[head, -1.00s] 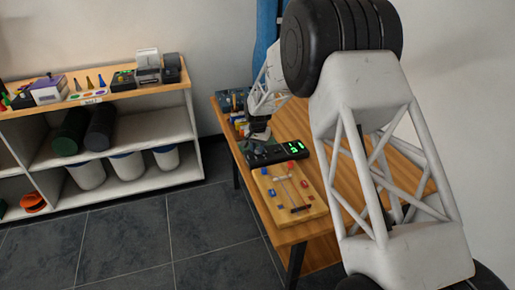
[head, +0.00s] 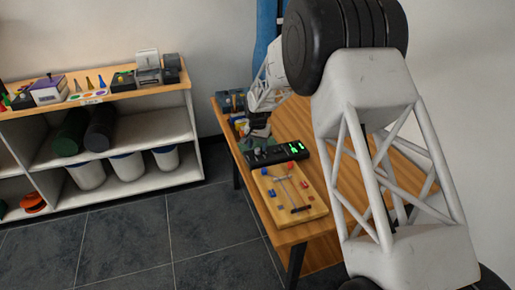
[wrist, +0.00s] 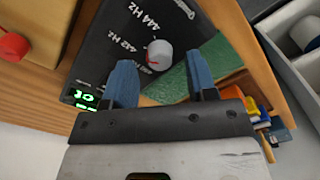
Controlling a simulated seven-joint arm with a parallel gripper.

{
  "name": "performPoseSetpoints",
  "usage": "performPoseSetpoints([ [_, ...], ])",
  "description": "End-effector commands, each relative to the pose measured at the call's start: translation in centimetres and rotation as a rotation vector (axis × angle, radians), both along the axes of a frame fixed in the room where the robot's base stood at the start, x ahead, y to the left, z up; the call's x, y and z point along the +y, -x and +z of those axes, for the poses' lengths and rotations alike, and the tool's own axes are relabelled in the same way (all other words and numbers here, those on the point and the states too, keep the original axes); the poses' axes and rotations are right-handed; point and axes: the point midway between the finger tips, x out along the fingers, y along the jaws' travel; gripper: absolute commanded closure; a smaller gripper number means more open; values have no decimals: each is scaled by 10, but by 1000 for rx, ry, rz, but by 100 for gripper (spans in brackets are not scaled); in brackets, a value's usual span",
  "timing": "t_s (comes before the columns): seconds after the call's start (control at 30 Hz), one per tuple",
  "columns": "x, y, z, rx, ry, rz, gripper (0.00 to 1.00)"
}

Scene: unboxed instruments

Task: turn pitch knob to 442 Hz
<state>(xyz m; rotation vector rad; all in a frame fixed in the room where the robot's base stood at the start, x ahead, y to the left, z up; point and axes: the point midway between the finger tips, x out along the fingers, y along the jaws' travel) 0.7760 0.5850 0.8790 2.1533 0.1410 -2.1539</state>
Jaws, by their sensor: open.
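The pitch knob (wrist: 159,54) is a round grey-white knob with a red pointer mark on its lower left side in the wrist view. It sits on a dark panel (wrist: 100,45) printed with "444 Hz" and "442 Hz"; the pointer lies below the "442 Hz" print, its exact reading unclear. My gripper (wrist: 160,62) is open, its blue fingers apart on either side below the knob; whether they touch it cannot be told. The knob is too small to make out there.
A wooden board with red and blue parts (head: 289,193) lies in front of the instrument. A green piece (wrist: 222,55) lies beside the panel. Coloured items (wrist: 262,112) stand right of my gripper. A shelf (head: 95,106) stands left; the table's right side is clear.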

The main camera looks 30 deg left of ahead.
Motion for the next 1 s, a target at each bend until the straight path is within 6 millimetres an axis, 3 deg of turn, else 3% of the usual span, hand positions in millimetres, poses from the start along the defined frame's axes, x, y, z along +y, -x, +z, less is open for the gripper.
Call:
performPoseSetpoints([
  [0.3, 0, 0, 41, -1, -1, 0, 48],
  [0.5, 0, 0, 58, -1, 0, 0, 48],
  [1.0, 0, 0, 62, 0, 0, 0, 48],
])
